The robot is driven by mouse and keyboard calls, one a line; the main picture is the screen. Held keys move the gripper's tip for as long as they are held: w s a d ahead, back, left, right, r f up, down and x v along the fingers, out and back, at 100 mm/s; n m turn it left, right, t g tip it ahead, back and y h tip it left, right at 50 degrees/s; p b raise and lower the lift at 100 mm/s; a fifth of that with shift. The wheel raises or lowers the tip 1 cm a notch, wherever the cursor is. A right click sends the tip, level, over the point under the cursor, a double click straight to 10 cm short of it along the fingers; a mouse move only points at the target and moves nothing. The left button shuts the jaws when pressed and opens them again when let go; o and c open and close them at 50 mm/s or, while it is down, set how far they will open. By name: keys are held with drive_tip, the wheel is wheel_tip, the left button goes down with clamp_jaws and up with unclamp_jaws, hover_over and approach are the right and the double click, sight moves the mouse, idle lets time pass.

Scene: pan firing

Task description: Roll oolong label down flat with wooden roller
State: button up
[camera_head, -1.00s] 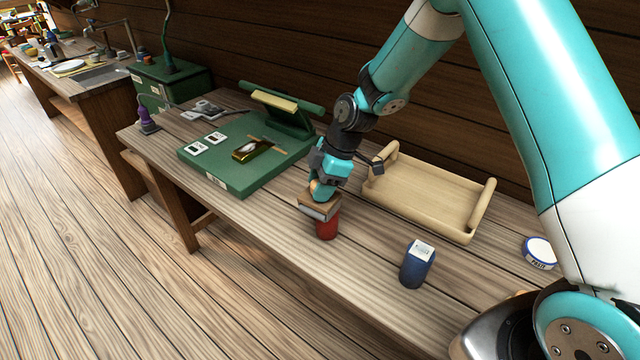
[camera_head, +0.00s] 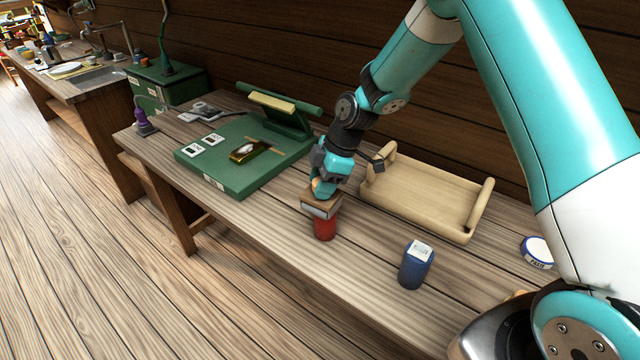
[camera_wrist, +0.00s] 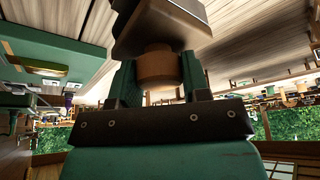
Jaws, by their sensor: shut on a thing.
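My gripper (camera_head: 324,187) is shut on the knob of the wooden roller (camera_head: 320,203), a brown block-like tool with a pale grey lower part. In the wrist view, the round knob (camera_wrist: 158,68) sits between the fingers, with the darker block (camera_wrist: 160,30) beyond it. The roller is over the top of a red canister (camera_head: 325,226) and hides its top and any label there. I cannot tell whether they touch. A dark blue canister (camera_head: 414,270) stands apart to the right with a white label (camera_head: 420,249) on its top. Its print is too small to read.
A pale wooden tray (camera_head: 425,196) lies behind and right of my gripper. A green board (camera_head: 222,176) with small cards and a gold object is at left. A round tin of paste (camera_head: 537,252) is far right. Bare tabletop lies between the canisters.

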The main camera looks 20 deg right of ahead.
drive_tip(key=shift+w+d, duration=0.1)
drive_tip(key=shift+w+d+f, duration=0.1)
drive_tip(key=shift+w+d, duration=0.25)
drive_tip(key=shift+d, duration=0.15)
drive_tip(key=shift+s+a, duration=0.1)
idle(0.4)
drive_tip(key=shift+s+a+b, duration=0.35)
drive_tip(key=shift+s+a, duration=0.05)
drive_tip(key=shift+a, duration=0.1)
drive_tip(key=shift+s+a, duration=0.1)
drive_tip(key=shift+a, duration=0.05)
drive_tip(key=shift+s+a, duration=0.3)
drive_tip(key=shift+a, duration=0.15)
drive_tip(key=shift+w+d, duration=0.1)
drive_tip(key=shift+d, duration=0.05)
idle(0.3)
